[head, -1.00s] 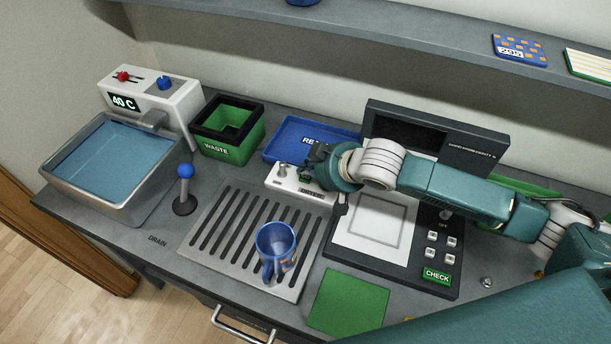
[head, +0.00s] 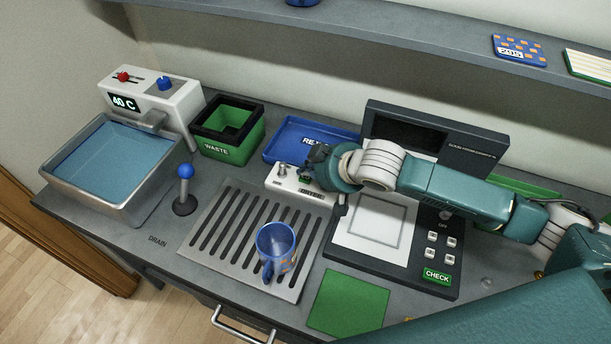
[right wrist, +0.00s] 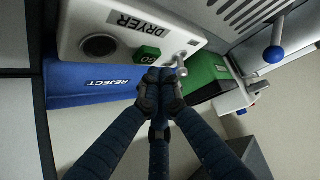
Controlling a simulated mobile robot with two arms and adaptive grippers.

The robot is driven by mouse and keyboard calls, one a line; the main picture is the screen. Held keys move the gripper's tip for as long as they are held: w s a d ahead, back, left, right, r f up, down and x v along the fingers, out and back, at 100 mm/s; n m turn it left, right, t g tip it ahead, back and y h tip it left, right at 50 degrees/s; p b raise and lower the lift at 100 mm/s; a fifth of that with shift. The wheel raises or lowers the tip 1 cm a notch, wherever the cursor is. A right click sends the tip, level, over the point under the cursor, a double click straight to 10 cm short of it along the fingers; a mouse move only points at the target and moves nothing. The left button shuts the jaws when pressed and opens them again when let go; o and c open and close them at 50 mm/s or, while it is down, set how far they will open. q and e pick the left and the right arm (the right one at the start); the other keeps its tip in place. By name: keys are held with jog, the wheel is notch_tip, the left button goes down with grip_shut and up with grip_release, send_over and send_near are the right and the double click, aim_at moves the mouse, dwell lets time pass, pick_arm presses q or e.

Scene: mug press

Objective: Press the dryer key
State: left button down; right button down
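The white dryer box (head: 290,184) stands behind the slotted drain plate in the head view. In the right wrist view the box (right wrist: 75,20) carries a DRYER label, a dark round opening, a green GO key (right wrist: 148,54) and a small metal lever (right wrist: 181,66). My right gripper (head: 314,163) is over the back edge of the box. In the wrist view its dark fingers (right wrist: 160,88) are together and hold nothing. The fingertips are close to the green key; I cannot tell whether they touch it. My left gripper is not in view.
A blue mug (head: 275,245) stands on the drain plate (head: 215,240). The blue reject tray (head: 285,140) and green waste bin (head: 228,140) are behind. A water basin (head: 115,165) and blue-knobbed lever (head: 186,180) are left. A dark check station (head: 400,275) lies under my right arm.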

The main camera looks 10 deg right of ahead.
aim_at(307, 180)
jog(key=shift+f, duration=0.3)
jog(key=shift+f, duration=0.5)
dwell(0.8)
jog(key=shift+r+p, duration=0.9)
jog(key=shift+p, duration=0.15)
notch_tip(307, 180, up, 5)
jog(key=p, duration=0.5)
jog(key=shift+p, duration=0.35)
